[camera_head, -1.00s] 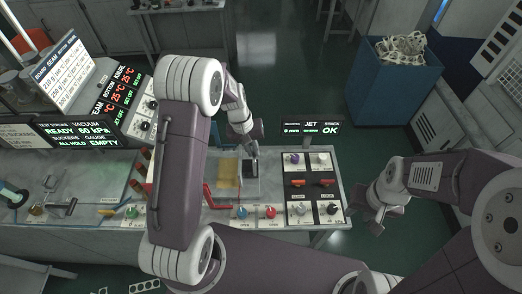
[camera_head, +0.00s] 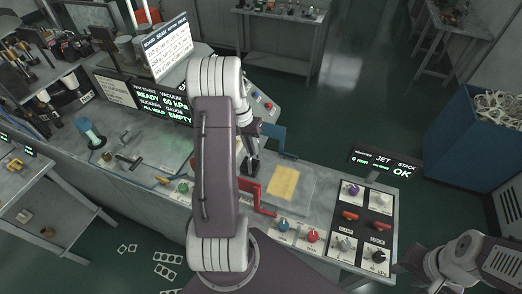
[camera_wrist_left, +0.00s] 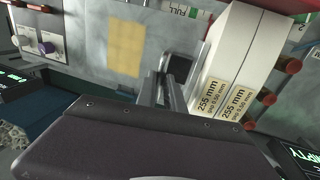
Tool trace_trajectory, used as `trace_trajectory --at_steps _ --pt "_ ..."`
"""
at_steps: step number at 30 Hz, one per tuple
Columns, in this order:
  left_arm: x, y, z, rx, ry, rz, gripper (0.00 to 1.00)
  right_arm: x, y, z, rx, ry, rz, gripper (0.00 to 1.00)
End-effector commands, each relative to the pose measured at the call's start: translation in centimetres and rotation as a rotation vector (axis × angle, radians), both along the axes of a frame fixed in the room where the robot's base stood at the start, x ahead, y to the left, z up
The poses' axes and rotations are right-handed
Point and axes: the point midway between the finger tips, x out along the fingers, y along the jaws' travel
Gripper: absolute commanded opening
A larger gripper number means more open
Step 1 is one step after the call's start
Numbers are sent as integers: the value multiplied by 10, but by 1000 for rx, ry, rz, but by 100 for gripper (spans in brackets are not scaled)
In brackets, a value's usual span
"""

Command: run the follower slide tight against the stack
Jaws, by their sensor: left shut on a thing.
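In the head view my left gripper (camera_head: 250,160) is shut on a small black block, which I take as the follower slide (camera_head: 252,169), on the bench left of the yellow patch. In the left wrist view my left gripper (camera_wrist_left: 172,92) is at the dark slide (camera_wrist_left: 180,67). The stack (camera_wrist_left: 232,62) is white, with two "255 mm" labels, just right of the slide. I cannot tell whether they touch. In the head view the stack is hidden behind my left arm. My right gripper (camera_head: 410,268) is off the bench at lower right; its fingers are unclear.
The yellow patch (camera_head: 284,182) lies flat on the bench. A red bar (camera_head: 263,199) and blue (camera_head: 284,225) and red (camera_head: 313,236) knobs stand near it. A knob panel (camera_head: 362,225) is at right. A small display (camera_head: 384,162) reads "OK". A blue bin (camera_head: 487,135) stands at far right.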

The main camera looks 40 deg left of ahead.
Motion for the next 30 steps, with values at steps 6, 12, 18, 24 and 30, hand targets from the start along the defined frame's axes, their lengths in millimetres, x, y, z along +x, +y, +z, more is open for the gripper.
trace_trajectory --at_steps 6,12,18,24,30 --pt "3 6 3 10 -14 2 0 0 0 0 0 0 0 34" --pt "3 6 3 10 -14 2 0 0 0 0 0 0 0 34" --pt "2 5 2 7 -8 2 34 0 0 0 0 0 0 34" --pt "1 4 2 4 -6 1 34 0 0 -1 0 0 0 34" --pt "1 13 34 8 -11 2 34 0 0 -15 0 0 0 34"
